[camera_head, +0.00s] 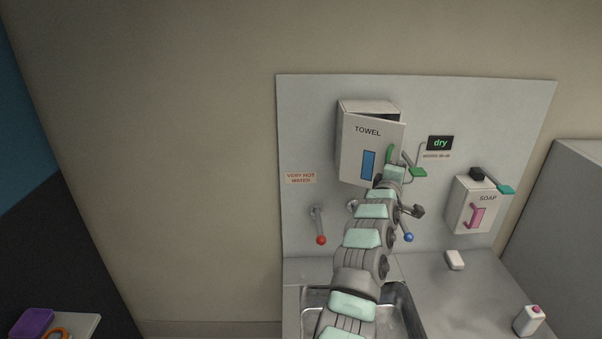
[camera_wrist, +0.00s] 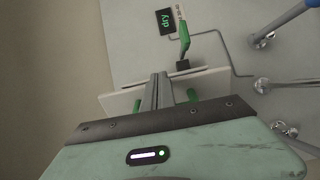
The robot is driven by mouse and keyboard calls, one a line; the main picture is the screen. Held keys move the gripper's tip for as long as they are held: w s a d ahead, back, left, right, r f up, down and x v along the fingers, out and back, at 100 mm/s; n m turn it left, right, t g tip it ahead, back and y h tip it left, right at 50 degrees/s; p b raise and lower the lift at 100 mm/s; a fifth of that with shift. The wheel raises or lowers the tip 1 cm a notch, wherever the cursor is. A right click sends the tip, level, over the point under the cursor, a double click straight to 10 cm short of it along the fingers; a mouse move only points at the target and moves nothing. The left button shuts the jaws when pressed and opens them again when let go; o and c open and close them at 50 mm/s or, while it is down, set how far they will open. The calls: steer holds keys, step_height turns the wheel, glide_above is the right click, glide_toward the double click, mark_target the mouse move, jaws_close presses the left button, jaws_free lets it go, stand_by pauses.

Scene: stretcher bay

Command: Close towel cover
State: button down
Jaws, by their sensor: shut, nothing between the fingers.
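The towel dispenser (camera_head: 352,108) is a white box on the grey wall panel. Its front cover (camera_head: 362,148), marked TOWEL with a blue window, stands ajar, with a dark gap along the top and right. A green handle (camera_head: 390,153) is on the cover's right side. My gripper (camera_head: 398,168) is at the cover's lower right, partly hidden by my arm. In the wrist view the shut, empty fingers (camera_wrist: 161,84) reach to the white cover edge (camera_wrist: 125,97), with green handle parts on both sides. I cannot tell whether they touch it.
A "dry" display (camera_head: 440,143) and a green-tipped lever (camera_head: 417,172) are just right of the cover. The soap dispenser (camera_head: 463,212) is further right. Red (camera_head: 321,240) and blue (camera_head: 408,237) tap levers are below, above the sink (camera_head: 405,300).

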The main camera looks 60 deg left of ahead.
steer(key=shift+w+a+n+g+y, duration=0.2)
steer(key=shift+w+n+g+y, duration=0.15)
steer(key=shift+w, duration=0.2)
steer(key=shift+w+a+y, duration=0.15)
steer(key=shift+y, duration=0.2)
steer(key=shift+w+f+n, duration=0.1)
steer(key=shift+w+n, duration=0.05)
steer(key=shift+n, duration=0.1)
steer(key=shift+w+a+g, duration=0.2)
steer(key=shift+g, duration=0.15)
steer(key=shift+w+a+n+y, duration=0.15)
steer(key=shift+w+n+y, duration=0.2)
steer(key=shift+n+y, duration=0.05)
